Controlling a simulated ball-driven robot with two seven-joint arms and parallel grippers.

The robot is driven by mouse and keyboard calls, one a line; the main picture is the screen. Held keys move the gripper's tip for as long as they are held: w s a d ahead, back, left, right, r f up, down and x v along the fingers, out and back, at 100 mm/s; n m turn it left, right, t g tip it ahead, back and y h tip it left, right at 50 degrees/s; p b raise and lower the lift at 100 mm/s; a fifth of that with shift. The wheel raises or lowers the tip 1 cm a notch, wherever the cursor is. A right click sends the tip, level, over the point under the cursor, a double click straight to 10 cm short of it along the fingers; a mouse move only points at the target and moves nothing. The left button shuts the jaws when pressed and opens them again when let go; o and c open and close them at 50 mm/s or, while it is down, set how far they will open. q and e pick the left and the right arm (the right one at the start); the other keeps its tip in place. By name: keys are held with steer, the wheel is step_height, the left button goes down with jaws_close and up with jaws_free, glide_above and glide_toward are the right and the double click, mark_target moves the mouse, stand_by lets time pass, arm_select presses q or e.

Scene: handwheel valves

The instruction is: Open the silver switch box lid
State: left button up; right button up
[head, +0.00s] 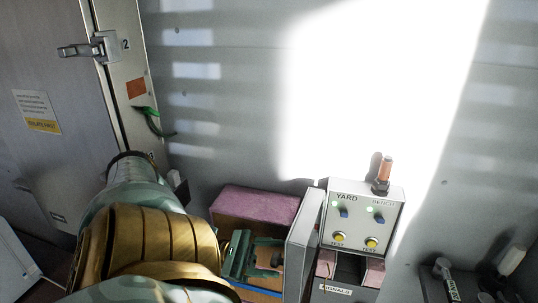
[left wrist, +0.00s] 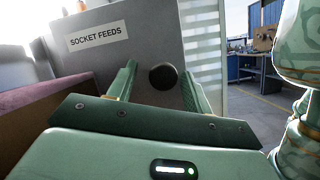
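A grey-silver panel (head: 303,243) stands nearly edge-on just left of the box face marked YARD and BENCH (head: 366,216). In the left wrist view the panel (left wrist: 150,30) carries the label SOCKET FEEDS (left wrist: 97,37) and a round black knob (left wrist: 164,76). The panel looks like a lid standing out from the box, but its hinge is hidden. The knob also shows in the head view (head: 278,258). My left gripper (head: 266,257) is open in front of the panel. In the left wrist view its fingers (left wrist: 158,72) are on either side of the knob with visible gaps. My right gripper is not in view.
A crate with a purple top (head: 256,203) stands behind my left gripper. The box face has switches, yellow buttons (head: 372,243) and a copper-coloured object (head: 385,169) on top. A cabinet door (head: 50,110) is at left. A blue workbench (left wrist: 240,68) stands farther off across the floor.

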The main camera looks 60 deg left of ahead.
arm_select(q)
steer(key=s+d+r+p, duration=0.2)
steer(key=s+d+r, duration=0.1)
steer(key=d+r, duration=0.3)
steer(key=s+d+r+p, duration=0.3)
steer(key=d+r, duration=0.3)
steer(key=r, duration=0.1)
steer(key=shift+s+d, duration=0.15)
steer(key=shift+s, duration=0.25)
